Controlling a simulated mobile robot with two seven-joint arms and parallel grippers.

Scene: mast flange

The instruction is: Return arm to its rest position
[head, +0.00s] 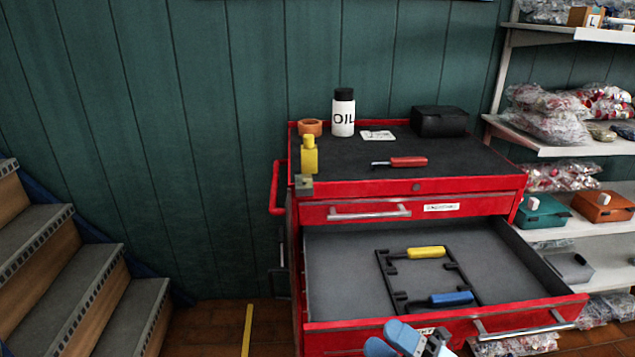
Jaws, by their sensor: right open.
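My right gripper (390,341) shows at the bottom edge, in front of the open drawer. Its light blue fingers are apart, with nothing seen between them. The rest of my right arm is mostly out of frame. My left gripper is not in view. The red tool cabinet (352,188) stands against the wall with its lower drawer (330,272) pulled out. In the drawer, a black rack (384,280) holds a yellow-handled tool (426,252) and a blue-handled tool (451,298).
Stairs (80,277) stand left; loaded shelves (590,215) stand right. Floor between stairs and cabinet is clear.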

